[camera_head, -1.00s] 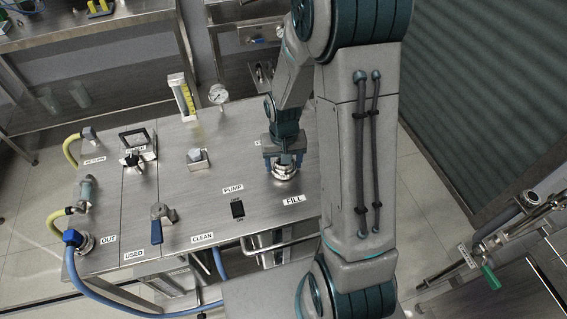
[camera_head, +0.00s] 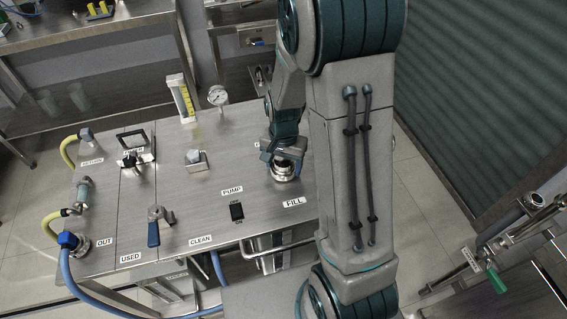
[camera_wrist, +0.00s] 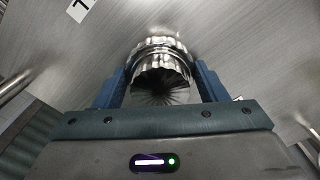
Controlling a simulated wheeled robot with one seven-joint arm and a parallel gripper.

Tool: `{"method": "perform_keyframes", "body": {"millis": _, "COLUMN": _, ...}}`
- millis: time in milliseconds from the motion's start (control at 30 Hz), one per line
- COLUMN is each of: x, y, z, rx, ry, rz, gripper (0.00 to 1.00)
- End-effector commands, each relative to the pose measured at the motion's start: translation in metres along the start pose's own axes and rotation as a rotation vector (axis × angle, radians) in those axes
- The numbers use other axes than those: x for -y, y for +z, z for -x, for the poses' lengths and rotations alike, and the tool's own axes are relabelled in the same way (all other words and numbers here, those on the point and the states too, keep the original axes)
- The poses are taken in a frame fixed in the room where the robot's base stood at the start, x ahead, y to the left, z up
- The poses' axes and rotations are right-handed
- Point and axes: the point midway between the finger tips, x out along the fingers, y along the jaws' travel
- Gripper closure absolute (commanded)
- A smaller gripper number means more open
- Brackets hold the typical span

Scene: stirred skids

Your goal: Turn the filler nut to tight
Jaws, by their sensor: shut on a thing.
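The filler nut (camera_wrist: 160,68) is a shiny ribbed metal ring on the steel panel top, beside the FILL label (camera_head: 294,202). In the head view the nut (camera_head: 283,174) shows only in part below my gripper (camera_head: 285,160). In the wrist view my gripper (camera_wrist: 160,88) has its two blue fingers on either side of the nut, shut on it. Whether the nut is tight cannot be told from these frames.
The panel top (camera_head: 200,225) also carries a blue-handled valve (camera_head: 155,228), a PUMP switch (camera_head: 237,211), a pressure gauge (camera_head: 218,96) and a flow meter (camera_head: 182,98). A blue hose (camera_head: 68,272) runs down its left side. A pipe stand with a green handle (camera_head: 496,280) stands at the right.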

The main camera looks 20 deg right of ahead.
Motion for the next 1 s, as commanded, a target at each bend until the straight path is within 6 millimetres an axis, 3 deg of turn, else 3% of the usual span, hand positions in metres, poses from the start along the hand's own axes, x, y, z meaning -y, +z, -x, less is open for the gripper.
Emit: {"method": "perform_keyframes", "body": {"millis": 1000, "x": 0.0008, "y": -0.0010, "z": 0.0022, "rx": -0.003, "ry": -0.003, "rz": -0.507, "gripper": 0.57}}
